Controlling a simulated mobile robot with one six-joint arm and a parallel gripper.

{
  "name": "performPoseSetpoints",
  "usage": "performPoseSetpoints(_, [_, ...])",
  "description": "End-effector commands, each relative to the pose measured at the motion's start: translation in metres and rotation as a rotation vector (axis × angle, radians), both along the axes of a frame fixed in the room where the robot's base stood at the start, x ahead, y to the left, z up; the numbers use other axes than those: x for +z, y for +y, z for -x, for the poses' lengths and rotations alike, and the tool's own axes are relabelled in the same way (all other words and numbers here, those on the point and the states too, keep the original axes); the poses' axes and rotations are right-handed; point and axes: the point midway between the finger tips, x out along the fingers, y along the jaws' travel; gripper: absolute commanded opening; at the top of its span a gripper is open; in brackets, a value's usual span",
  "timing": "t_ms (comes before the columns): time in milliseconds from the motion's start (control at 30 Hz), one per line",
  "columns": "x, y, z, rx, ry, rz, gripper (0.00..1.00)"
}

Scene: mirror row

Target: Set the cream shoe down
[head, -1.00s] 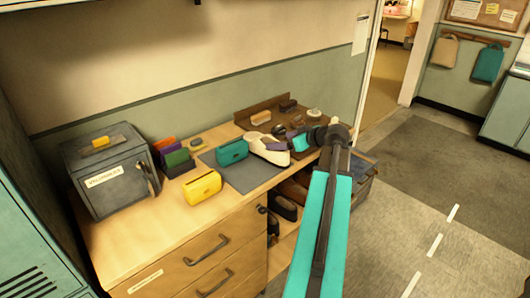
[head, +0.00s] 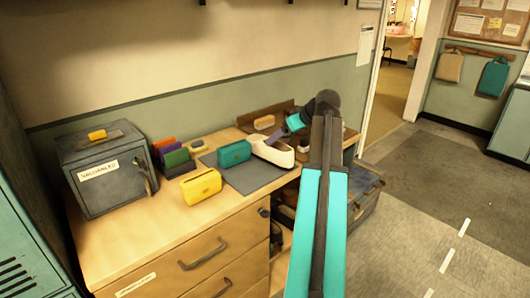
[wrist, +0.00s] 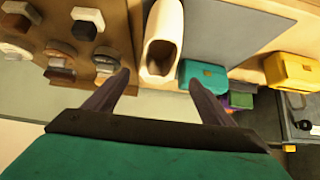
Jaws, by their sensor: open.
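The cream shoe (head: 280,153) stands upright on the desk at the right edge of the grey mat (head: 252,178). In the wrist view the shoe (wrist: 163,42) shows its opening towards me, beyond the gap between my fingers. I cannot tell whether part of its sole lies on the mat. My gripper (wrist: 160,79) is open, with nothing between its fingers. In the head view my gripper (head: 276,138) is above the shoe, partly hidden by my arm.
A teal case (head: 234,153) is left of the shoe, with a yellow case (head: 201,187) nearer the front. A grey valuables box (head: 108,170) stands at left. A brown rack (wrist: 60,45) with several brushes and blocks lies on the shoe's other side. The mat's front is clear.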

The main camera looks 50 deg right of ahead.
Motion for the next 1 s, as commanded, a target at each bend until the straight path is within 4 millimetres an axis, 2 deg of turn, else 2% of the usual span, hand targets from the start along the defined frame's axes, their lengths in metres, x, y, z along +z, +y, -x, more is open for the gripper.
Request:
performPoseSetpoints(267, [-0.007, 0.0, -0.007, 0.002, 0.0, -0.001, 0.77])
performPoseSetpoints(700, [-0.047, -0.004, -0.048, 0.002, 0.0, -0.001, 0.77])
performPoseSetpoints(1000, [-0.061, -0.005, -0.062, 0.001, -0.001, 0.001, 0.77])
